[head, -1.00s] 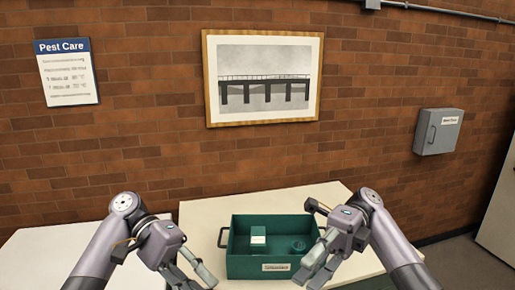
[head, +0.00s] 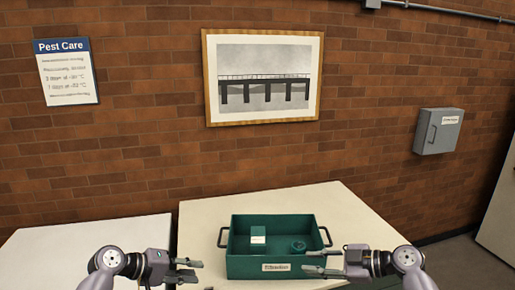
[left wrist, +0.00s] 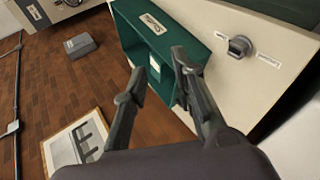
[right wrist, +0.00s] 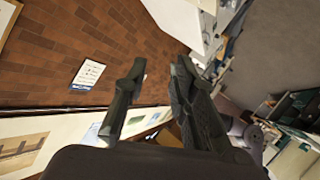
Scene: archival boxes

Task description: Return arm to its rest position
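My left gripper (head: 196,270) is low at the left in the head view, fingers pointing right, left of the green box. Its fingers are apart and empty in the left wrist view (left wrist: 160,64). My right gripper (head: 313,262) points left and overlaps the green box's right front in the head view; whether it touches cannot be told. Its fingers are apart and empty in the right wrist view (right wrist: 160,66). The open green box (head: 240,267) has dark side handles and a front label. Inside are a small green carton (head: 258,240) with a white label and a round green item (head: 298,247).
The box stands on a cream table (head: 200,220). A paler table (head: 60,250) adjoins at the left. A brick wall behind carries a framed picture (head: 264,50), a Pest Care sign (head: 67,72) and a grey wall box (head: 438,132).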

